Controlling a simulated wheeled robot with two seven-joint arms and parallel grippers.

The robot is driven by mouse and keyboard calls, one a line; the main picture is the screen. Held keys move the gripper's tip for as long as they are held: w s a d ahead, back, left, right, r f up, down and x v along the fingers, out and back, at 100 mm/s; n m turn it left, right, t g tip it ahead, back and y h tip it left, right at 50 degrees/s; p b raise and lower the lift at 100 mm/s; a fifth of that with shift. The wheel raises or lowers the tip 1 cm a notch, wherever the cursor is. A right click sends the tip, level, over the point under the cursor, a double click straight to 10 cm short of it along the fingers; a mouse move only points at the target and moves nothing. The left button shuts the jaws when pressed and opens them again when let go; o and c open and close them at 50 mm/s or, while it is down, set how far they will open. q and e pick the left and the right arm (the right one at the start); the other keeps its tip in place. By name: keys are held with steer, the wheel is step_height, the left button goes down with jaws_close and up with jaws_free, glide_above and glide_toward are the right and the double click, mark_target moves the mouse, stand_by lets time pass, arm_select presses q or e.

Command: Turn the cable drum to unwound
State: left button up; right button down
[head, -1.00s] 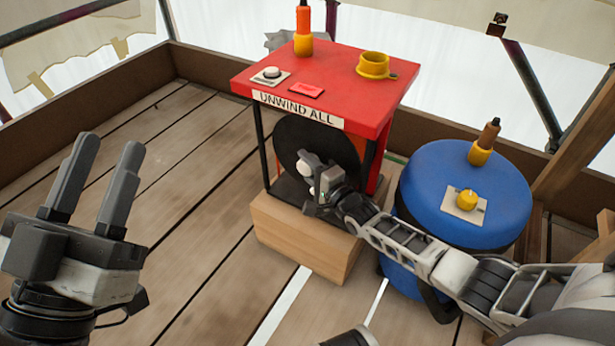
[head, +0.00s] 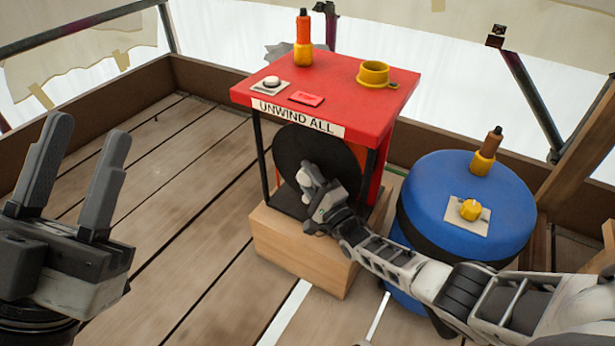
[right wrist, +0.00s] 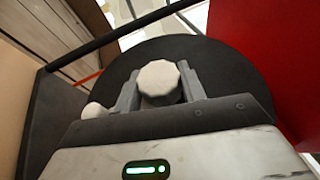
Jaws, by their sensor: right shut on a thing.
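The cable drum (head: 305,150) is a black disc inside a red-topped stand labelled "UNWIND ALL" (head: 297,117). In the right wrist view the drum (right wrist: 225,75) fills the middle behind a pale faceted knob (right wrist: 158,78). My right gripper (head: 316,190) is at the lower front of the drum, its fingers on both sides of that knob, shut on it. It hides part of the drum in the head view. My left gripper (head: 75,180) is open and empty at the left, away from the stand.
The stand rests on a wooden block (head: 300,255). Its red top (head: 330,80) carries a white button, a red switch, an orange-handled tool and a yellow cup. A blue drum-shaped container (head: 465,190) stands close beside my right arm. The plank floor at left is clear.

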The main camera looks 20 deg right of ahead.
steer(key=c, duration=0.8)
jaws_free()
steer(key=shift+c, duration=0.2)
steer(key=shift+s, duration=0.25)
arm_select(q)
steer(key=f+n+y+p, duration=0.1)
steer(key=n+y, duration=0.1)
steer(key=w+f+n+y+p, duration=0.1)
steer(key=f+n+y, duration=0.1)
steer(key=n, duration=0.1)
steer(key=f+n+y+p, duration=0.1)
steer(key=f+n, duration=0.1)
steer(key=shift+w+a+f+g+y, duration=0.15)
steer(key=shift+w+f+g+y, duration=0.1)
steer(key=shift+w+g+y, duration=0.15)
arm_select(e)
steer(key=v, duration=1.5)
steer(key=shift+s+f, duration=0.15)
steer(key=shift+s, duration=0.05)
steer(key=shift+d, duration=0.15)
